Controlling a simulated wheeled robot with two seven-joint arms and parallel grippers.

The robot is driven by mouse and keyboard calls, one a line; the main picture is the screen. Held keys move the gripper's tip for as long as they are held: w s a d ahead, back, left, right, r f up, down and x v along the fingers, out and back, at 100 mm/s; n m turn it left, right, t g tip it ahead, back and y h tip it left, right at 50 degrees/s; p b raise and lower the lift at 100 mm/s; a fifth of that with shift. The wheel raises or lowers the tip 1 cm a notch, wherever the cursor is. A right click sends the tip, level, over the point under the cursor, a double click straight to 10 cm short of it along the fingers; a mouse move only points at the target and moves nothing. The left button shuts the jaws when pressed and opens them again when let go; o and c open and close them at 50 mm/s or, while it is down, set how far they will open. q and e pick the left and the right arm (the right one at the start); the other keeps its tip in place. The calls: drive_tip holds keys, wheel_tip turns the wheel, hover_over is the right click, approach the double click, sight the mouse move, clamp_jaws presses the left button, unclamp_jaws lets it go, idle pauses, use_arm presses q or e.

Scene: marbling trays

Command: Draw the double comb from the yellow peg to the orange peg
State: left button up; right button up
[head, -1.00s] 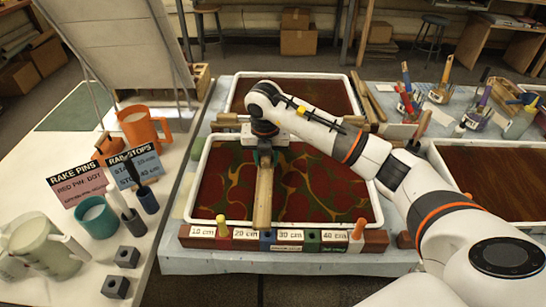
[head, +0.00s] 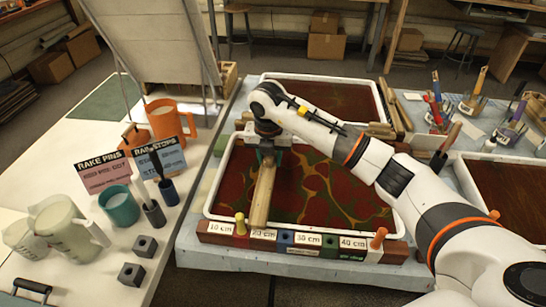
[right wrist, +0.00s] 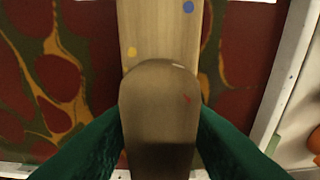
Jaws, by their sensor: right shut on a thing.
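The double comb (head: 262,197) is a long pale wooden bar lying front to back over the marbled tray (head: 215,185). Its near end is by the front rail (head: 215,238), just right of the yellow peg (head: 240,222) with a small gap. The orange peg (head: 378,238) stands at the rail's right end, well apart. My right gripper (head: 268,150) is shut on the comb; the right wrist view shows green fingers either side of its wooden handle (right wrist: 158,105), with a blue and a yellow dot beyond. The comb's teeth are hidden.
The rail carries labels and coloured blocks, including a blue one (head: 285,237). A side table at left holds jugs, a teal cup (head: 119,206) and sign cards (head: 103,172). Another tray (head: 505,190) and jars of tools (head: 508,130) stand at right.

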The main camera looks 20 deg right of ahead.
drive_tip(key=shift+f, duration=0.2)
drive_tip(key=shift+w+a+f+b, duration=0.1)
drive_tip(key=shift+a+f+b, duration=0.05)
drive_tip(key=shift+f+b, duration=0.85)
drive_tip(key=shift+f, duration=0.3)
drive_tip(key=shift+s+d+p, duration=0.4)
drive_tip(key=shift+s+d, duration=0.3)
drive_tip(key=shift+d, duration=0.35)
drive_tip(key=shift+s+d+f+p, duration=0.1)
drive_tip(key=shift+s+d, duration=0.4)
drive_tip(key=shift+d, duration=0.25)
drive_tip(key=shift+s+d+p, duration=0.1)
drive_tip(key=shift+s+d, duration=0.4)
drive_tip(key=shift+d, duration=0.2)
drive_tip(key=shift+s+d+f+p, duration=0.1)
drive_tip(key=shift+s+d, duration=0.4)
drive_tip(key=shift+d, duration=0.25)
drive_tip(key=shift+d+r, duration=0.1)
